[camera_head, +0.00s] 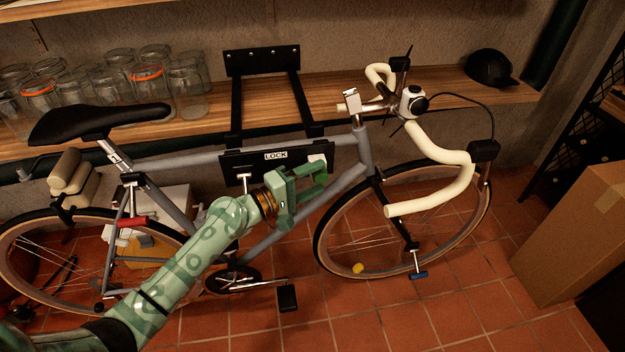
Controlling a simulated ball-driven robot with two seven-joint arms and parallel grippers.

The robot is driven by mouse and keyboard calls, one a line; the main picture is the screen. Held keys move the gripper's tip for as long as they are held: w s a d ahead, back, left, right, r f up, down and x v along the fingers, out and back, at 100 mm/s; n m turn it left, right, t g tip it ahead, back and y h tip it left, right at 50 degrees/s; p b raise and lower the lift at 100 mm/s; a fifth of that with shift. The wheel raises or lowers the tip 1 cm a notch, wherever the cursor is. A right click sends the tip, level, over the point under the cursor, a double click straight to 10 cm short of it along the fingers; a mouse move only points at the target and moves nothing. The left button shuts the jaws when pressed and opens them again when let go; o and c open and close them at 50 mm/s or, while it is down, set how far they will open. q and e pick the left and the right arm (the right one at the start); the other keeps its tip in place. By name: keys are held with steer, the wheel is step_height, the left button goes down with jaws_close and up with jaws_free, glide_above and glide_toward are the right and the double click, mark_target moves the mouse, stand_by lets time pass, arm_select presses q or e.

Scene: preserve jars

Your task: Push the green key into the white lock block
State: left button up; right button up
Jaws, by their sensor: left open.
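My left gripper (314,180), green like its arm, is in front of the bicycle frame, at the right part of a black panel (235,161) labelled LOCK. Its fingers are apart and point right. A white block (318,158) shows at the panel's right end, just above the fingers and partly hidden; I cannot tell whether they touch. I cannot make out a green key apart from the green gripper. A small white T-shaped piece (243,177) is at the panel's lower left. My right gripper is not in view.
A grey bicycle (190,160) stands before a wooden shelf (335,92) with a black wall bracket (262,60). Several glass jars (187,88) stand at left, a black cap (490,68) at right. A cardboard box (575,235) is on the right; tiled floor (450,310) is clear in front.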

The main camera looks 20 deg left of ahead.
arm_select(q)
steer(key=shift+s+d, duration=0.15)
steer(key=shift+s, duration=0.05)
steer(key=s+d+r+m+g+p, duration=0.2)
steer(key=s+d+m+g+p, duration=0.15)
steer(key=s+d, duration=0.5)
steer(key=s+d+r+m+g+p, duration=0.2)
steer(key=s+d+m+g, duration=0.4)
steer(key=s, duration=0.4)
steer(key=s+a+r+m+y+p, duration=0.1)
steer(key=s+r+y+p, duration=0.1)
steer(key=r+p, duration=0.2)
steer(key=s+a+r+m+g+y+p, duration=0.1)
steer(key=s+a+r+p, duration=0.1)
steer(key=r+p, duration=0.3)
steer(key=shift+s+r+y, duration=0.4)
steer(key=shift+s+r, duration=0.2)
steer(key=shift+s, duration=0.2)
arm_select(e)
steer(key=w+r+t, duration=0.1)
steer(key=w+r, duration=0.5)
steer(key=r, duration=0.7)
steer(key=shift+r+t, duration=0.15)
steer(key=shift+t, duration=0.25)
arm_select(q)
steer(key=shift+a+g, duration=0.1)
steer(key=shift+g, duration=0.15)
